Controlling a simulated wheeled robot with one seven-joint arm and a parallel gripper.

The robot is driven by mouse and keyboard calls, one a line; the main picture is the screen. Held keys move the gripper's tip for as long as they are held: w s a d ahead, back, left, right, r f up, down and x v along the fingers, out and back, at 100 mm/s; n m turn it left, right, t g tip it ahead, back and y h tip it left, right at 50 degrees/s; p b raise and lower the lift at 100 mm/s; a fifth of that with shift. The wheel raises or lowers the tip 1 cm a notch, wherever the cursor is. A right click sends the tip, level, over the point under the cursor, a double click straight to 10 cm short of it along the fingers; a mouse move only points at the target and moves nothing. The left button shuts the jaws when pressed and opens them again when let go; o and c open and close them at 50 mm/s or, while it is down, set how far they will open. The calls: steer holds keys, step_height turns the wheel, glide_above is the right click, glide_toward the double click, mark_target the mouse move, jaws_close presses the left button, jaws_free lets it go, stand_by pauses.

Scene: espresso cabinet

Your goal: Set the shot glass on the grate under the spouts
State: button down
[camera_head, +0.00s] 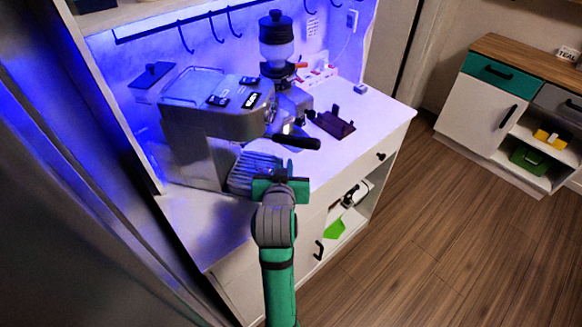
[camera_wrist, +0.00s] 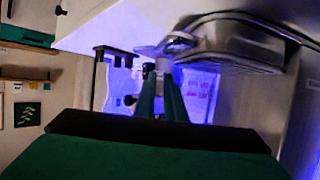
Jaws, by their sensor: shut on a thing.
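The grey espresso machine (camera_head: 215,125) stands on the white counter, with a dark portafilter handle (camera_head: 298,142) jutting out. Its slatted grate (camera_head: 250,172) lies low at the front, partly hidden by my gripper (camera_head: 278,178). My gripper is at the near edge of the grate, lower than the portafilter handle. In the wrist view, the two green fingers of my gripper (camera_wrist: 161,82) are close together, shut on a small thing. I take it to be the shot glass, but its outline cannot be made out. I cannot tell whether it touches the grate.
A grinder (camera_head: 277,55) stands behind and right of the machine. A dark stand (camera_head: 334,123) sits on the counter to the right. Bare counter (camera_head: 205,222) lies left of my arm. Open shelves below hold a green thing (camera_head: 334,229). A second cabinet (camera_head: 477,97) is at far right.

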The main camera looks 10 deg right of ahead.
mark_target(266, 168)
steer(key=shift+w+a, duration=0.3)
steer(key=shift+a, duration=0.4)
steer(key=shift+w+a, duration=0.35)
steer(key=shift+a, duration=0.4)
steer(key=shift+w+a, duration=0.3)
steer(key=shift+a, duration=0.4)
steer(key=shift+a+f, duration=0.1)
steer(key=shift+f, duration=0.1)
steer(key=shift+s, duration=0.1)
steer(key=c, duration=1.7)
jaws_free()
steer(key=shift+c, duration=0.2)
